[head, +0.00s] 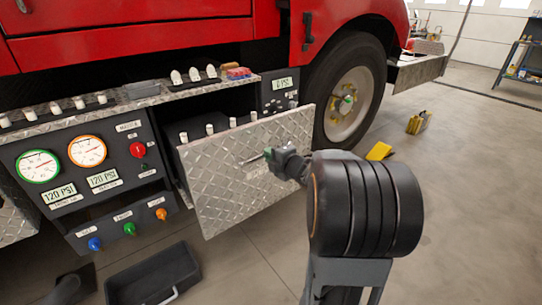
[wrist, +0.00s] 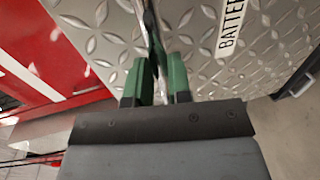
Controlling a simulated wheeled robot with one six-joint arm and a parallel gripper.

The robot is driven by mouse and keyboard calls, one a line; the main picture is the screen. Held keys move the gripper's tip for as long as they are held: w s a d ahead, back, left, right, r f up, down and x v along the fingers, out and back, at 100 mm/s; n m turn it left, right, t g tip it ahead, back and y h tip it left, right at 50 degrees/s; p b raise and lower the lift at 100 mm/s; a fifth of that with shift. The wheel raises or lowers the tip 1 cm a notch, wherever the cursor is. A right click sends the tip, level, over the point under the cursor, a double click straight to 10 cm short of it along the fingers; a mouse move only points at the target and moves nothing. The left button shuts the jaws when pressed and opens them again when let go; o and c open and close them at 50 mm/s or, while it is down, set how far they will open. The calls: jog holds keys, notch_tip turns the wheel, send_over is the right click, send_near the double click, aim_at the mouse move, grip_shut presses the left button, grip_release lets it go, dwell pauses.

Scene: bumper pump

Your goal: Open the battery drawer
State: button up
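The battery drawer (head: 225,195) has a diamond-plate front and stands pulled out from the truck's side, with its dark inside and several white-topped posts showing behind the front. The wrist view shows its front (wrist: 205,55) with a "BATTERY" label, partly cut off. Its thin bar handle (head: 252,159) also shows in the wrist view (wrist: 152,30), running between my fingers. My gripper (head: 272,156) is at the handle, and its green fingers (wrist: 161,80) look shut on the bar. My arm hides the area right of the drawer's lower corner.
A gauge panel (head: 88,170) with colored knobs is left of the drawer. A black bin (head: 152,276) lies on the floor at lower left. The truck's wheel (head: 349,103) is behind my arm. Yellow chocks (head: 379,151) lie near it. Floor at right is clear.

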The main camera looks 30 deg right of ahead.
jog(key=o, duration=0.4)
jog(key=shift+a+f, duration=0.1)
jog(key=shift+f, duration=0.35)
jog(key=shift+r, duration=0.1)
jog(key=shift+r, duration=0.1)
jog(key=shift+p+v, duration=1.95)
jog(key=shift+v, duration=5)
jog(key=shift+w, duration=0.1)
